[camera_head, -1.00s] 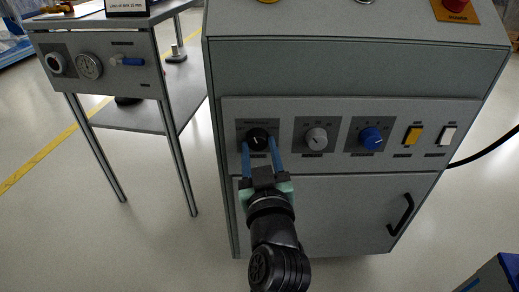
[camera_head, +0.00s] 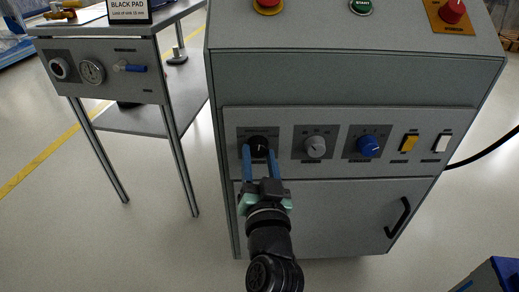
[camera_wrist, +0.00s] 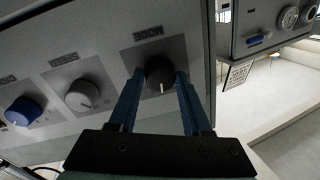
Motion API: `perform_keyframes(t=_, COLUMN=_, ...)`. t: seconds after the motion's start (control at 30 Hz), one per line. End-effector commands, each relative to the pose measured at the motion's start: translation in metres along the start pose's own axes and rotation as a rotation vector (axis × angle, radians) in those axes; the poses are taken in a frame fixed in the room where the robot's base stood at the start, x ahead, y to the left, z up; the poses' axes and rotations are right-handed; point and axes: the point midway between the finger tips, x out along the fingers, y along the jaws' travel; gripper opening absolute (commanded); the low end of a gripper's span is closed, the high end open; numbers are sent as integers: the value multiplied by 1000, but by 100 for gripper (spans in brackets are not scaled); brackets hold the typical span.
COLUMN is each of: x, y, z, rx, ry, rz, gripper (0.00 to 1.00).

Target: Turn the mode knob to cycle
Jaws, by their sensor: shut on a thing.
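The black mode knob (camera_head: 258,146) is at the left end of the control panel on the grey cabinet. In the wrist view the knob (camera_wrist: 159,72) sits under a label reading "MODE", which appears upside down. My gripper (camera_head: 260,152) has its two blue fingers on either side of the knob, shut on it. In the wrist view the fingertips (camera_wrist: 160,76) flank the knob. A pale pointer mark shows on the knob's face, but the position words around it are too small to read.
A grey knob (camera_head: 315,147) and a blue knob (camera_head: 369,146) are to the right, then a yellow switch (camera_head: 409,143) and a white switch (camera_head: 441,143). A red button (camera_head: 453,11) is on the cabinet top. A side table (camera_head: 100,70) stands at left. A door handle (camera_head: 399,217) is below.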

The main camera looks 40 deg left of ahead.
Motion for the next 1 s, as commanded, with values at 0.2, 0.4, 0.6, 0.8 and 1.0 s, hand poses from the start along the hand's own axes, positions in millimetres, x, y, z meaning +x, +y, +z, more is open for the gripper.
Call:
perform_keyframes(t=0.2, x=0, y=-1, z=-1, rx=209, ry=15, rz=4, gripper=0)
perform_keyframes(t=0.4, x=0, y=-2, z=0, rx=399, ry=31, rz=7, gripper=0)
perform_keyframes(t=0.6, x=0, y=-3, z=0, rx=580, ry=47, rz=9, gripper=0)
perform_keyframes(t=0.8, x=0, y=-3, z=1, rx=731, ry=59, rz=12, gripper=0)
perform_keyframes(t=1.0, x=0, y=-4, z=1, rx=837, ry=69, rz=13, gripper=0)
